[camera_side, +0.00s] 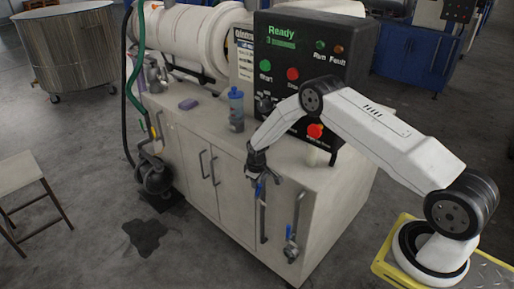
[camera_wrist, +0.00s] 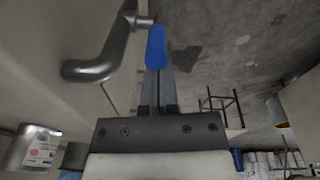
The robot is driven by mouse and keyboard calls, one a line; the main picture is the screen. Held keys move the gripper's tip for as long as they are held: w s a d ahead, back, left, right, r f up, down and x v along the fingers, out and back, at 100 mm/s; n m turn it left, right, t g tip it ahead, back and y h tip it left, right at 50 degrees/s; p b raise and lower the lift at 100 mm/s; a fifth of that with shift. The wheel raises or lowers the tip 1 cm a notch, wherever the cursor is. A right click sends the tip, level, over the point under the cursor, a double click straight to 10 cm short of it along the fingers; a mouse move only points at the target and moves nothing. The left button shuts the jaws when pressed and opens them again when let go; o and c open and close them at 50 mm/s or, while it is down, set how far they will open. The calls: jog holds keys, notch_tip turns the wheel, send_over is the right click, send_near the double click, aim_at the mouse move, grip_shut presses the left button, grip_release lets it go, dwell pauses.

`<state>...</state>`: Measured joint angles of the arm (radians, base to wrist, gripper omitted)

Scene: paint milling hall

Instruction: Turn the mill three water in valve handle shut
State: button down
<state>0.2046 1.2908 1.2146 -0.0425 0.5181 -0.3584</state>
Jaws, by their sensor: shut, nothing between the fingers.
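A blue valve handle (camera_wrist: 156,47) shows in the wrist view just past my fingertips, beside a bent silver bar or pipe (camera_wrist: 98,66). My gripper (camera_wrist: 158,76) is shut and empty, its tips close to the handle's near end; I cannot tell whether they touch it. In the side view my gripper (camera_side: 257,166) points down at the cabinet's front edge, above a blue handle (camera_side: 259,190) that it partly covers. A second blue-handled valve (camera_side: 291,247) sits lower right on the cabinet front. No label naming either valve is readable.
The pale cabinet (camera_side: 233,199) carries a white mill drum (camera_side: 186,32), a blue bottle (camera_side: 236,107) and a dark control panel (camera_side: 307,55) reading "Ready". Metal door handles stand out from its front. A pump (camera_side: 153,175) with hoses is at left, near a dark floor stain (camera_side: 145,236).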

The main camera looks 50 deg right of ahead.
jog(key=shift+s+t, duration=0.6)
jog(key=shift+t, duration=0.1)
jog(key=shift+s+f, duration=0.1)
jog(key=shift+s, duration=0.05)
jog(key=shift+s+d+f+t, duration=0.15)
jog(key=shift+s+d+t, duration=0.3)
jog(key=shift+t, duration=0.55)
jog(key=s+f+t, duration=0.1)
jog(key=s+f, duration=0.4)
jog(key=s, duration=0.1)
jog(key=shift+a+f+t, duration=0.35)
jog(key=shift+a+t, duration=0.05)
jog(key=shift+a, duration=0.05)
dwell(0.6)
jog(key=shift+r, duration=0.1)
